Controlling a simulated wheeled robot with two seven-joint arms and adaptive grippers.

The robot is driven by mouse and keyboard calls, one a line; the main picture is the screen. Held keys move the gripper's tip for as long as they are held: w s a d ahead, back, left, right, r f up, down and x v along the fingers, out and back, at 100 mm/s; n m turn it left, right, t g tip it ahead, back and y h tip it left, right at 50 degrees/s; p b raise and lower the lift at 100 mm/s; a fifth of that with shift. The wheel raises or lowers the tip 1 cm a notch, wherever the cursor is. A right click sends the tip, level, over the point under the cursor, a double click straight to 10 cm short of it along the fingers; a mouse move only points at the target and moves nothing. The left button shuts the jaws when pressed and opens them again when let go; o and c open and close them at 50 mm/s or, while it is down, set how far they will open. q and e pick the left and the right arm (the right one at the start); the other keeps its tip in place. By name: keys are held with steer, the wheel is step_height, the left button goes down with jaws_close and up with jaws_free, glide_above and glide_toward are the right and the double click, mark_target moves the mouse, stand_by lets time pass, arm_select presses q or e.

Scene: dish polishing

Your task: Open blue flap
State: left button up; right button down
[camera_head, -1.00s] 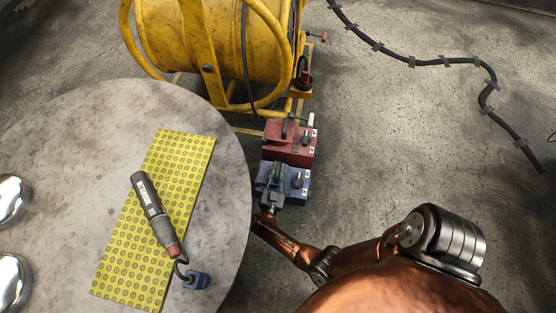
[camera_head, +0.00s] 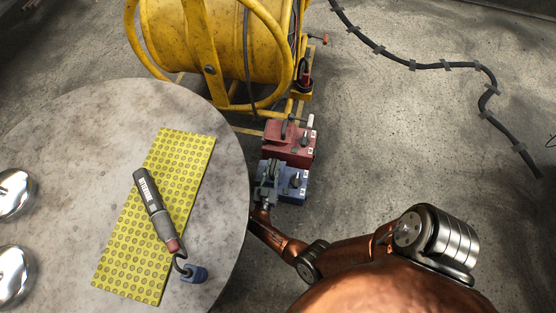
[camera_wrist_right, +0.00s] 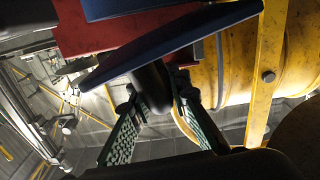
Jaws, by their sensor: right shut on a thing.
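The blue socket box (camera_head: 294,180) stands on the floor right of the round table, in front of a red box. In the right wrist view its blue flap (camera_wrist_right: 185,43) shows as a tilted flat plate. My right gripper (camera_head: 268,176) covers the left part of the blue box. In the wrist view its two ridged fingers (camera_wrist_right: 156,90) are shut on a dark rounded piece (camera_wrist_right: 151,80) under the blue flap. How this piece joins the flap is partly hidden. My left gripper is not in view.
The red box (camera_head: 285,155) stands directly behind the blue box. The yellow cable reel (camera_head: 200,45) is behind them. The round table (camera_head: 60,150) is close on the left, holding a yellow mat (camera_head: 122,240), a polishing tool (camera_head: 151,205) and shiny dishes (camera_head: 12,270).

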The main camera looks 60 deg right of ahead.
steer(key=shift+w+a+r+n, duration=0.25)
steer(key=shift+w+r+n, duration=0.15)
steer(key=shift+w+n, duration=0.15)
steer(key=shift+w+a+r+n, duration=0.25)
steer(key=shift+w+r+n, duration=0.2)
steer(key=shift+w, duration=0.15)
steer(key=shift+w+a+r+n+p, duration=0.15)
steer(key=shift+w+n, duration=0.1)
steer(key=shift+n, duration=0.2)
steer(key=shift+w+a+n+p, duration=0.1)
steer(key=shift+w+n+p, duration=0.1)
steer(key=shift+n, duration=0.25)
steer(key=c, duration=1.8)
jaws_free()
steer(key=shift+c, duration=0.2)
steer(key=shift+s+d, duration=0.1)
steer(key=shift+s, duration=0.05)
steer(key=v, duration=1.2)
